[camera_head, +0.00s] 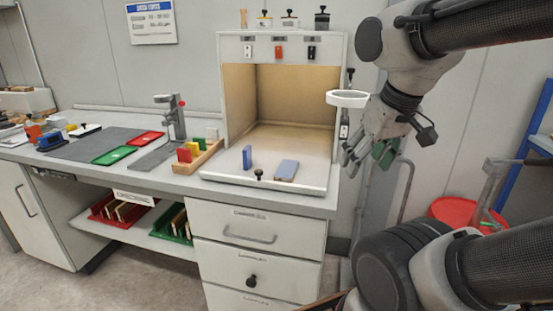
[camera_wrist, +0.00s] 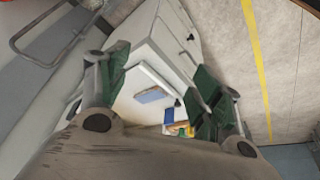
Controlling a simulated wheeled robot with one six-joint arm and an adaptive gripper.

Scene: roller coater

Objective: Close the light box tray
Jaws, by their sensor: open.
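The light box (camera_head: 226,85) stands on the bench with its lit tan interior open to the front. Its white tray (camera_head: 310,180) sticks out in front of the box, almost to the bench edge. A black knob (camera_head: 259,174) is at the tray's front. An upright blue panel (camera_head: 247,157) and a flat blue panel (camera_head: 286,170) are on the tray. My gripper (camera_head: 366,152) is open and empty, right of the box and apart from it. In the wrist view, the tray (camera_wrist: 152,72) shows between the open green-padded fingers of my gripper (camera_wrist: 155,95).
A wooden rack (camera_head: 205,160) with coloured panels stands left of the tray. A white ring lamp (camera_head: 347,98) is close to my gripper. Drawers (camera_head: 255,250) are below the tray. A red bin (camera_head: 462,212) stands at the right. The floor in front of the bench is clear.

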